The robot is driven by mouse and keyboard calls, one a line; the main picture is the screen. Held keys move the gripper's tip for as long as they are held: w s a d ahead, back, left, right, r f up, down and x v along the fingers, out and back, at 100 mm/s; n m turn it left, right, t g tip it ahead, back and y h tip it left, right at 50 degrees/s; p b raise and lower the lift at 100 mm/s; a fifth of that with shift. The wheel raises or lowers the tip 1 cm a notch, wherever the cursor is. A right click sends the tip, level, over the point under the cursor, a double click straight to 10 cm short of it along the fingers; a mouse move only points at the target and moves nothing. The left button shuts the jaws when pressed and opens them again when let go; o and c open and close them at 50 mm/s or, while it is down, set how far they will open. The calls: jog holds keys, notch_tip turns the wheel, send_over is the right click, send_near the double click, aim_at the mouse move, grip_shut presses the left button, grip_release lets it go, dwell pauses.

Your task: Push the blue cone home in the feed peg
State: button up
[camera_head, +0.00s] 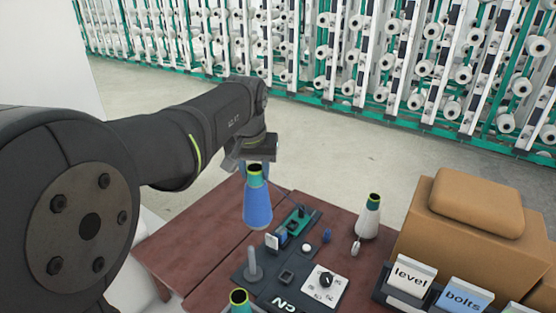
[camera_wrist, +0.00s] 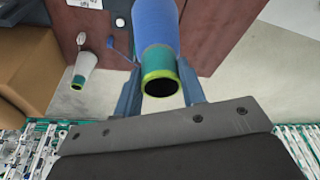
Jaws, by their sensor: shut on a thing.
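The blue cone (camera_head: 257,207) has a teal and yellow-green tip with a dark open top. It hangs upright, wide end down, in my gripper (camera_head: 256,168). In the wrist view the blue cone (camera_wrist: 155,30) sits between the two fingers of my gripper (camera_wrist: 158,82), which are shut on it near its tip. A grey upright peg (camera_head: 253,266) stands on the dark panel in front of the cone in the head view and looks like the feed peg. The peg looks bare and apart from the cone. The wrist view does not clearly show the peg.
A white cone (camera_head: 369,217) stands to the right on the brown table (camera_head: 190,243). Another cone (camera_head: 239,299) shows at the bottom edge. The dark panel carries a white dial plate (camera_head: 325,287). Brown boxes (camera_head: 455,240) and labelled bins (camera_head: 408,277) fill the right side.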

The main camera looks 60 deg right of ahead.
jog(key=a, duration=0.3)
send_over(248, 209)
jog(key=shift+n, duration=0.3)
jog(key=shift+s+a+f, duration=0.1)
jog(key=shift+a+f, duration=0.1)
jog(key=shift+f, duration=1)
jog(key=shift+s+a+f, duration=0.1)
jog(key=shift+a+f, duration=0.1)
jog(key=shift+f, duration=1.1)
jog(key=shift+f, duration=0.4)
jog(key=shift+f, duration=0.45)
